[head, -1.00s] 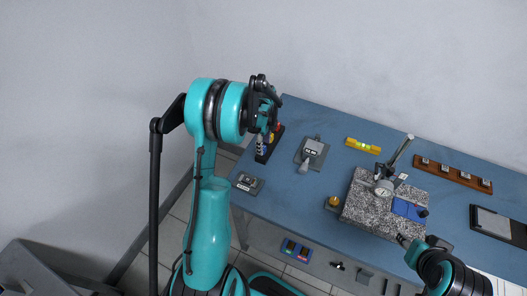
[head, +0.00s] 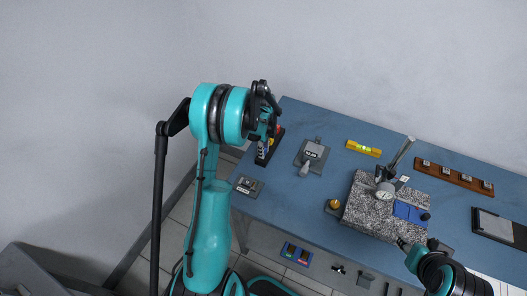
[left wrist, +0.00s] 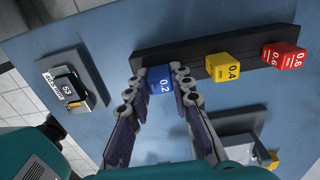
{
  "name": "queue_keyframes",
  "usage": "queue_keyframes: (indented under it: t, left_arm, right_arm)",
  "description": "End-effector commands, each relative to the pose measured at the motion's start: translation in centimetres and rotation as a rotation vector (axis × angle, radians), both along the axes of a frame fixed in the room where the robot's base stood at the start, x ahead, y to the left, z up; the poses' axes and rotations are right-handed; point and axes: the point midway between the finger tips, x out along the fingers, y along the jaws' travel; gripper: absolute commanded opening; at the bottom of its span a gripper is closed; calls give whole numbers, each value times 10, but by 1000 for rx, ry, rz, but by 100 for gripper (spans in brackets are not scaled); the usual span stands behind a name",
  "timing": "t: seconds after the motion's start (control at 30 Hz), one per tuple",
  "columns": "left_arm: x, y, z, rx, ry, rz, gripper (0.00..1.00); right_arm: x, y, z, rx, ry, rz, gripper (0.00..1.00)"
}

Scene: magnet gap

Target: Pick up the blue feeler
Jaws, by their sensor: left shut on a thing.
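The blue feeler, a small block marked 0.2 (left wrist: 160,81), is at the left end of a dark rack (left wrist: 215,55) in the left wrist view. My left gripper (left wrist: 160,86) is shut on it, one fingertip on each side. I cannot tell whether the feeler is clear of the rack. A yellow 0.4 block (left wrist: 222,67) and a red 0.6 block (left wrist: 284,55) stand along the rack to the right. In the head view my left gripper (head: 264,130) partly covers the rack. My right gripper (head: 405,245) is by the granite plate's front edge, its jaws too small to read.
A device marked 53 (left wrist: 73,90) lies left of the rack. In the head view a grey tool (head: 312,155), a yellow level (head: 363,148) and a granite plate (head: 365,215) with a dial gauge stand on the blue table (head: 290,190). The table's left edge is close to the rack.

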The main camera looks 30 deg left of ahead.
Motion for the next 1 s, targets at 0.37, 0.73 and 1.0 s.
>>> queue_keyframes:
  t: [0.37,0.73,1.0]
  left_arm:
    - [1,-16,49,0,0,-4,6]
    - [4,-93,95,0,0,-4,6]
    - [-13,-101,103,0,0,4,6]
  right_arm:
    - [0,0,14,0,0,0,40]
    - [0,0,27,0,0,0,40]
    - [0,0,27,0,0,0,40]
